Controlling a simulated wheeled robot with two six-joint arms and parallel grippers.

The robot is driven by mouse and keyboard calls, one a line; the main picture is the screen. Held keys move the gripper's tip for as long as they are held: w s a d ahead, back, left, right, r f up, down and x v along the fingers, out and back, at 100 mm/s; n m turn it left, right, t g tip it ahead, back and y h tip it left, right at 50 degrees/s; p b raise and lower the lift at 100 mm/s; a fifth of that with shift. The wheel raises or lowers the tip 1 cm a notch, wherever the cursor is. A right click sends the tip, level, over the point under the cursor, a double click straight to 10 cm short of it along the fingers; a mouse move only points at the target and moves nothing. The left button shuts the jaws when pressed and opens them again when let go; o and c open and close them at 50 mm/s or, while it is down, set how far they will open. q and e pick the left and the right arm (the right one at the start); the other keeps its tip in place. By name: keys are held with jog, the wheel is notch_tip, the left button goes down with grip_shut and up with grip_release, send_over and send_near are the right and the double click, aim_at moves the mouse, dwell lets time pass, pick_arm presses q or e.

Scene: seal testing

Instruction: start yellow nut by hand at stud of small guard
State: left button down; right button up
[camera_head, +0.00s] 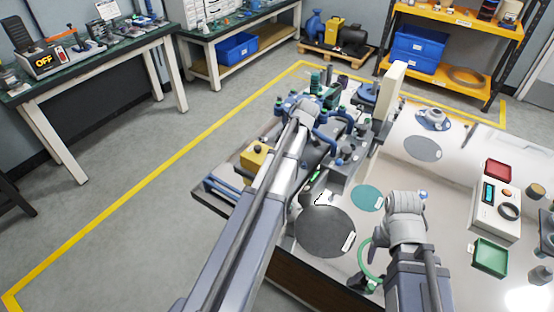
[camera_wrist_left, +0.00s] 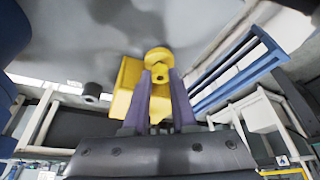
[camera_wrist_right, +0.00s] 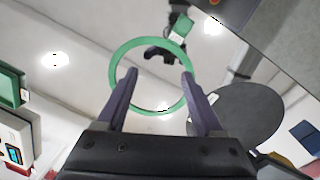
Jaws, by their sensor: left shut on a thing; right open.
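In the left wrist view my left gripper (camera_wrist_left: 161,78) is shut on the yellow nut (camera_wrist_left: 157,58), which sits between the fingertips. A yellow block, seemingly the small guard (camera_wrist_left: 127,90), is just behind and left of it; a yellow box also shows in the head view (camera_head: 254,157) beside my left arm. The stud is hidden, and I cannot tell whether the nut touches it. In the head view my left fingertips are hidden behind the arm. My right gripper (camera_wrist_right: 158,76) is open, with a green ring (camera_wrist_right: 117,67) beyond its fingertips.
The bench holds a dark round mat (camera_head: 325,232), a teal disc (camera_head: 366,198), a meter (camera_head: 495,212), a red tray (camera_head: 498,170) and a green tray (camera_head: 490,257). Blue pipework (camera_head: 333,120) crowds the far left end. The floor left of the bench is clear.

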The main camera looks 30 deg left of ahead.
pick_arm(q)
jog(key=shift+s, duration=0.1)
pick_arm(e)
jog(key=shift+f, duration=0.1)
dwell(0.5)
pick_arm(q)
jog(key=shift+s+d+f+m+t, duration=0.1)
jog(key=shift+s+m+t, duration=0.1)
jog(key=shift+m, duration=0.35)
jog(key=shift+s+m+t, duration=0.1)
jog(key=shift+m+t, duration=0.1)
jog(key=shift+m, duration=0.35)
jog(key=shift+w+m+t, duration=0.1)
jog(key=shift+m+t, duration=0.3)
jog(key=shift+m, duration=0.6)
jog(key=shift+s+m+t, duration=0.25)
jog(key=shift+m+t, duration=0.15)
jog(key=shift+m, duration=0.5)
jog(key=shift+m+t, duration=0.3)
jog(key=shift+m, duration=0.8)
